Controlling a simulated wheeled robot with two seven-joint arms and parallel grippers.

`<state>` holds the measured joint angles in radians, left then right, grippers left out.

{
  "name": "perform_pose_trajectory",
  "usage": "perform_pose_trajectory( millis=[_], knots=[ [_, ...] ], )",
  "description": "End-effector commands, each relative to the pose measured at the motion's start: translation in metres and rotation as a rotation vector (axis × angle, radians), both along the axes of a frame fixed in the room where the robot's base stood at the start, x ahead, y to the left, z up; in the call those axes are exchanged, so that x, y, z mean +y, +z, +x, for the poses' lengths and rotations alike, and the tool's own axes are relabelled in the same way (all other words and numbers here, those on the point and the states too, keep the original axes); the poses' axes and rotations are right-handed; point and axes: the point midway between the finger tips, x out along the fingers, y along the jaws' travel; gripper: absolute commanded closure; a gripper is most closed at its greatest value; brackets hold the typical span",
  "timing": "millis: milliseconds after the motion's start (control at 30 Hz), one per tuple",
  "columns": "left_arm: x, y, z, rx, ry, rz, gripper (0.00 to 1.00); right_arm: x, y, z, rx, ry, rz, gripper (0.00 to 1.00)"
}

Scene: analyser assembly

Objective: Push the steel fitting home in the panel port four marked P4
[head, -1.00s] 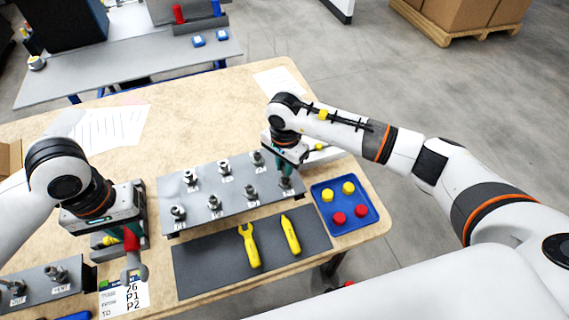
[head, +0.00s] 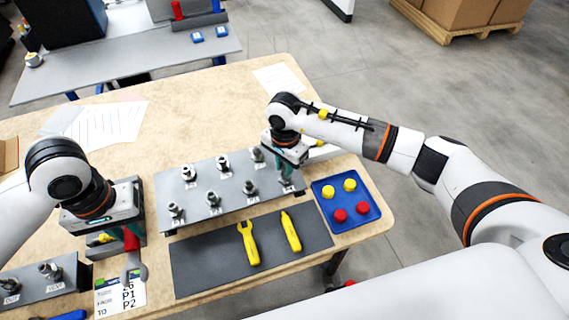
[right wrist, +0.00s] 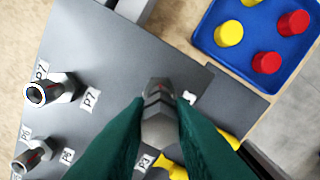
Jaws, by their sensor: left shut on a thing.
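The grey panel (head: 232,198) on the table carries several steel fittings in labelled ports. My right gripper (head: 285,177) is over the panel's right end. In the right wrist view, its teal fingers (right wrist: 159,101) close on both sides of a steel fitting (right wrist: 158,122) standing at the panel. The fitting's port is hidden beneath it, so I cannot tell how deep it sits; the small label beside it is mostly covered.
A blue tray (head: 347,224) with yellow and red caps stands right of the panel. A dark mat (head: 205,270) with a yellow spanner (head: 248,245) and a yellow marker-like tool (head: 291,232) lies in front. A smaller fitting block (head: 36,292) is at lower left.

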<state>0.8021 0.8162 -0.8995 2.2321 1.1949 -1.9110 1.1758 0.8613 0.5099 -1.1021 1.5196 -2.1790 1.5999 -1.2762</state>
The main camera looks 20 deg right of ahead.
Motion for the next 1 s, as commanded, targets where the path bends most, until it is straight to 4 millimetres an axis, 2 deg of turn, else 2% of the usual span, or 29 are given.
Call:
perform_pose_trajectory(
  millis=[33,133,400,533,667,1000],
  knots=[
    [0.000,0.001,0.000,-0.001,0.000,0.000,1.00,0.000,0.001,0.000,0.000,0.000,0.000,0.71],
    [0.000,0.001,0.000,-0.001,0.000,0.000,1.00,0.000,0.001,0.000,0.000,0.000,0.000,0.55],
    [0.000,0.001,0.000,-0.001,0.000,0.000,1.00,0.000,0.001,0.000,0.000,0.000,0.000,0.55],
    [0.000,-0.002,0.000,0.000,0.000,0.000,1.00,0.000,0.009,0.001,-0.003,0.001,-0.001,0.55],
    [0.000,-0.008,0.000,0.000,0.000,0.000,1.00,-0.001,0.031,0.002,-0.006,0.001,-0.001,0.55],
    [0.000,-0.023,0.000,-0.001,0.000,0.000,1.00,0.000,0.099,0.001,-0.004,0.000,0.000,0.55]
  ],
)
